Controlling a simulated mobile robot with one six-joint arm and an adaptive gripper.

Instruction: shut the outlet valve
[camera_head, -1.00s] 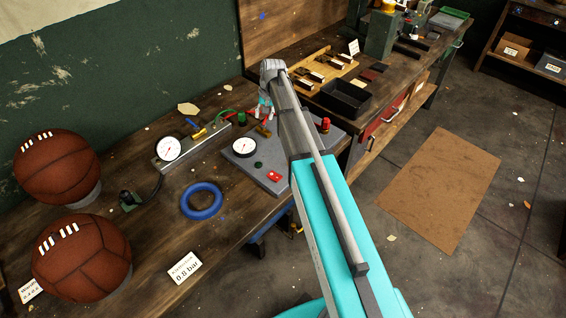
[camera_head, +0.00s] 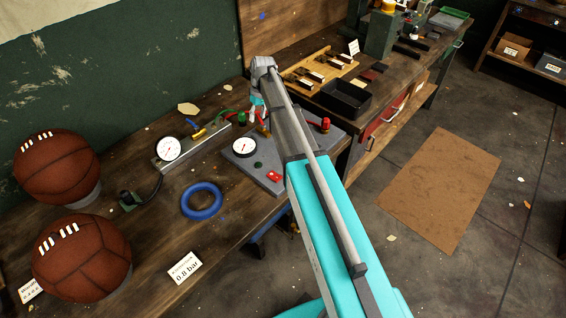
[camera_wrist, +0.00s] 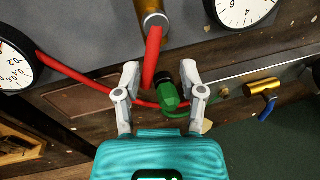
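In the wrist view, my gripper (camera_wrist: 159,73) is open, with its two grey fingers apart. A brass valve (camera_wrist: 152,18) with a long red lever (camera_wrist: 152,55) lies at the top centre; the lever's end reaches between the fingertips, and I cannot tell if they touch it. A green knob (camera_wrist: 168,97) shows between the fingers, close to the right one. Another brass valve with a blue lever (camera_wrist: 268,107) lies to the right. In the head view, my gripper (camera_head: 257,112) is over the back edge of the grey plate (camera_head: 268,178). Which valve is the outlet is not labelled.
A white gauge (camera_head: 245,147) sits on the grey plate, and another gauge (camera_head: 168,148) stands on the metal manifold to the left. A red knob (camera_head: 325,125) is right of my arm. A red hose (camera_wrist: 75,72) crosses the wrist view. A blue ring (camera_head: 202,201) lies in front.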

